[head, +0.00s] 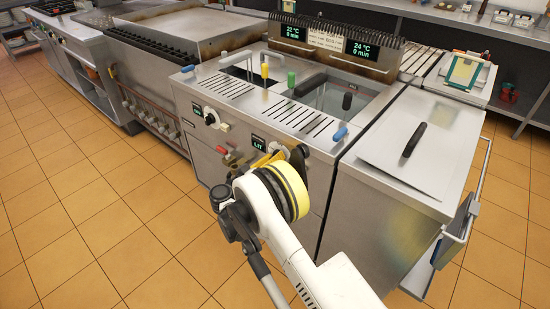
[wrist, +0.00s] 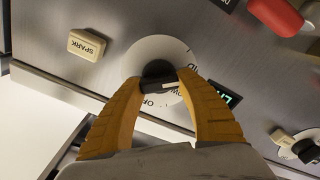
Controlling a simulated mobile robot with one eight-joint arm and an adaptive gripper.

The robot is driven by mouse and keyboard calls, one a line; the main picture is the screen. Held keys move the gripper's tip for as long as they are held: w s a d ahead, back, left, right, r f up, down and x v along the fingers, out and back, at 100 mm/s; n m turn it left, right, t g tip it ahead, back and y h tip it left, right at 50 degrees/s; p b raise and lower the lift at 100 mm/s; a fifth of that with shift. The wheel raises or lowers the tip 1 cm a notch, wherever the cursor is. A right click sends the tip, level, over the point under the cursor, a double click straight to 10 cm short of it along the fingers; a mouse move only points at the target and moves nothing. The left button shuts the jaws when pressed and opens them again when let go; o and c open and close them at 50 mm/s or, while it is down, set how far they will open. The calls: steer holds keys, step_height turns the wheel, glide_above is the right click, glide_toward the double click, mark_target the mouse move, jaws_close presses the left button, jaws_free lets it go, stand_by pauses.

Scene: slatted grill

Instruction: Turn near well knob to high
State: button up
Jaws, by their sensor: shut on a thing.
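The near well knob (wrist: 158,72) is black with a pale mark and sits on a round light dial plate (wrist: 140,58) in the wrist view. OFF, LOW and MID lettering is partly visible around it. The pale mark faces the OFF/LOW side; its exact setting is unclear. My gripper (wrist: 160,82) has its two yellow-brown fingers closed on the knob from both sides. In the head view my gripper (head: 272,160) is at the fryer's front panel and the knob is hidden behind my arm. A green-lit display (head: 258,142) beside it reads LIT.
A cream SPARK button (wrist: 87,45) and a red handle (wrist: 278,15) are close to my fingers. Another knob (head: 210,117) is farther along the panel. The tiled floor (head: 130,200) in front is clear.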

steer(key=n, duration=0.6)
steer(key=shift+w, duration=0.1)
steer(key=shift+f, duration=0.1)
stand_by(0.4)
steer(key=o, duration=1.2)
steer(key=v, duration=1.2)
